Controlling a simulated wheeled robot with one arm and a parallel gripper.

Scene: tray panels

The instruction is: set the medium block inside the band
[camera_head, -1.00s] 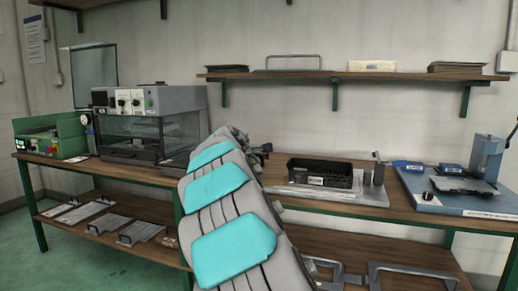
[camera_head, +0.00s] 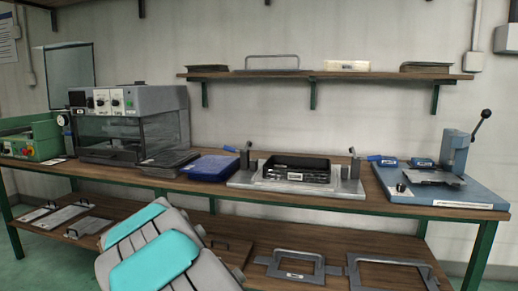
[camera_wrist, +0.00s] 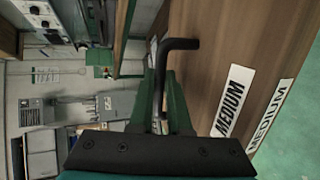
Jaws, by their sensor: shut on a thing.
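In the wrist view my gripper (camera_wrist: 160,88) has green fingers closed on a black bar handle (camera_wrist: 182,44). The handle stands at the edge of a brown wood-like surface bearing a white MEDIUM label (camera_wrist: 232,100). A second MEDIUM label (camera_wrist: 270,115) lies along its outer edge. On the lower shelf lie a smaller grey open frame (camera_head: 291,267) and a larger one (camera_head: 395,270); I cannot tell which is the band.
On the bench are a blue box (camera_head: 209,167), a black tray (camera_head: 295,169) on a metal plate, and a blue lever press (camera_head: 450,165). Flat grey plates (camera_head: 68,200) lie on the lower shelf at left. Green floor shows in front.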

